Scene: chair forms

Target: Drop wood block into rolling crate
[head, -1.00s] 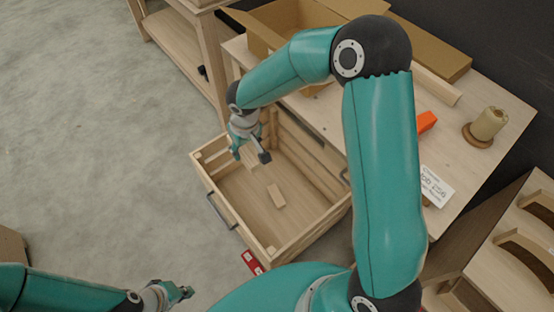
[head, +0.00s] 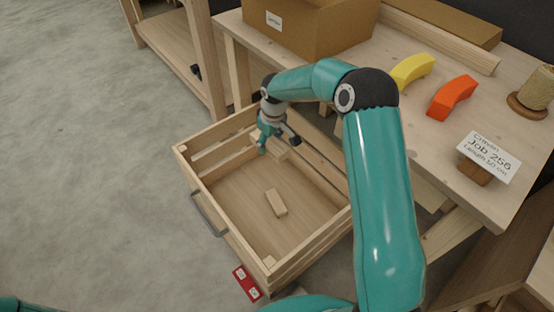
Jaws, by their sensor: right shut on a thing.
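The rolling crate (head: 196,177) is an open box of pale wood slats with a dark handle on its near left side. One small wood block (head: 277,203) lies on its floor. My right gripper (head: 279,145) is over the far end of the crate, pointing down. It is shut on a pale wood block (head: 276,149), which is partly hidden by the fingers and blends with the crate wall. I cannot tell how high it is above the floor. My left gripper is out of the picture.
The workbench (head: 510,110) behind the crate bears a cardboard box (head: 325,30), yellow (head: 412,71) and orange (head: 452,97) curved pieces, a twine spool (head: 538,88) and a job card (head: 488,155). A red tag (head: 246,283) is by the crate's near corner. Left floor is clear.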

